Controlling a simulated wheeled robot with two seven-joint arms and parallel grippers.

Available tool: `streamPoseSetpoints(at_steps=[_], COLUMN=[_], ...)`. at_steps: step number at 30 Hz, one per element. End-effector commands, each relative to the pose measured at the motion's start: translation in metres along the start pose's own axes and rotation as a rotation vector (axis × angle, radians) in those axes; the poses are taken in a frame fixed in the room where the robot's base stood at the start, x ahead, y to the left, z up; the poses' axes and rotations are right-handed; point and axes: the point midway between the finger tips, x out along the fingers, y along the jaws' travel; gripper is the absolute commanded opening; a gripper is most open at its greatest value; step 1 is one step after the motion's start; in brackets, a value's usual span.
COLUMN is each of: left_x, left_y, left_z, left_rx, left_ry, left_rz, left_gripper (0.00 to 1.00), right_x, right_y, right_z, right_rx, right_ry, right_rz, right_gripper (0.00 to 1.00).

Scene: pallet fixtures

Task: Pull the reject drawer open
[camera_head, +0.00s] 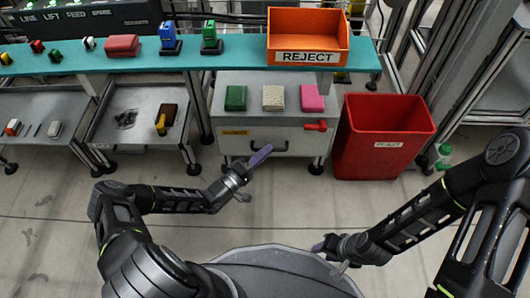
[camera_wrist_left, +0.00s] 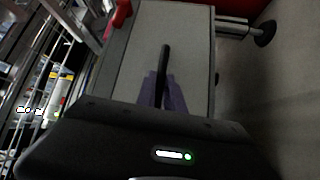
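The reject drawer (camera_head: 225,146) is the grey front of the cabinet below the orange REJECT bin. It looks flush with the cabinet, with no visible gap. Its dark bar handle (camera_head: 285,147) also shows in the left wrist view (camera_wrist_left: 165,58). My left gripper (camera_head: 264,153) is at the handle, with its purple fingers (camera_wrist_left: 163,92) close on both sides of the bar, so it looks shut on it. A red latch (camera_head: 316,126) sits at the upper right of the drawer front. My right gripper (camera_head: 329,257) hangs empty above the floor, its fingers apart.
Green, cream and pink blocks (camera_head: 273,98) lie on the cabinet top. The orange REJECT bin (camera_head: 308,36) stands on the teal shelf (camera_head: 250,60) above. A red bin (camera_head: 384,135) stands close to the cabinet's right side. The floor in front is clear apart from my arms.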

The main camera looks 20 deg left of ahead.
Motion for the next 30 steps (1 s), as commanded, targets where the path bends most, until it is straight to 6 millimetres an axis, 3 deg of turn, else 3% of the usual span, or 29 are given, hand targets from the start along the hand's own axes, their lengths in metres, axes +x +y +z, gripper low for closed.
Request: streamPoseSetpoints(at_steps=[3, 30], left_x=[-0.0001, -0.0003], left_y=[-0.0002, -0.0006], left_z=[0.0000, 0.0000], left_rx=[0.000, 0.000], left_ry=[0.000, 0.000], left_rz=[-0.001, -0.001], left_gripper=[0.00, 0.00], right_x=[0.0000, 0.0001], right_y=[0.0000, 0.0000], right_z=[0.0001, 0.0002], right_rx=[0.000, 0.000], right_ry=[0.000, 0.000], right_rz=[0.000, 0.000], right_gripper=[0.36, 0.36])
